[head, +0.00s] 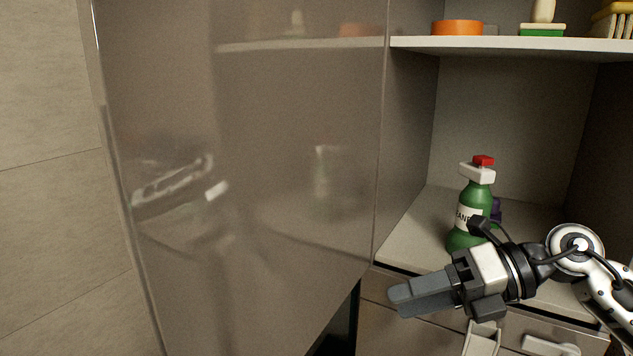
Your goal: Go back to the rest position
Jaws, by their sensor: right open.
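My right gripper (420,295) is at the lower right, with its arm coming in from the right edge. It is in front of the cabinet's lower edge, with grey fingers pointing left. The fingers overlap in this view, and nothing shows between them. A green spray bottle (480,195) with a white and red head stands upright on the cabinet's lower shelf, behind the gripper. The gripper hides part of its base. My left gripper is not in view.
A glossy cabinet door (260,170) stands at the left and reflects the room. The upper shelf (510,46) holds an orange round item (457,27) and a green-based brush (542,28). A purple item (496,208) is behind the bottle. Drawers with handles (482,340) are below.

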